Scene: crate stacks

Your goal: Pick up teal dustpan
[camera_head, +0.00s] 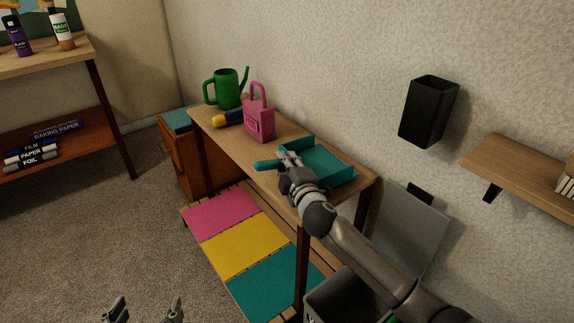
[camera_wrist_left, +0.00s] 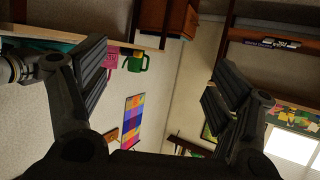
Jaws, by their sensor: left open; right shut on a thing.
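The teal dustpan (camera_head: 325,163) lies at the right end of the wooden table, its handle pointing left. My right gripper (camera_head: 285,157) comes in from the lower right and is shut on the dustpan by its handle. The fingers hide part of the handle, and I cannot tell whether the pan is clear of the tabletop. My left gripper (camera_head: 143,309) is at the bottom edge of the head view, open and empty, far from the dustpan. Its spread fingers also show in the left wrist view (camera_wrist_left: 157,80).
Pink, yellow and teal mats (camera_head: 248,247) lie below in front. A black wall holder (camera_head: 428,112) and a wall shelf (camera_head: 515,178) are at right.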

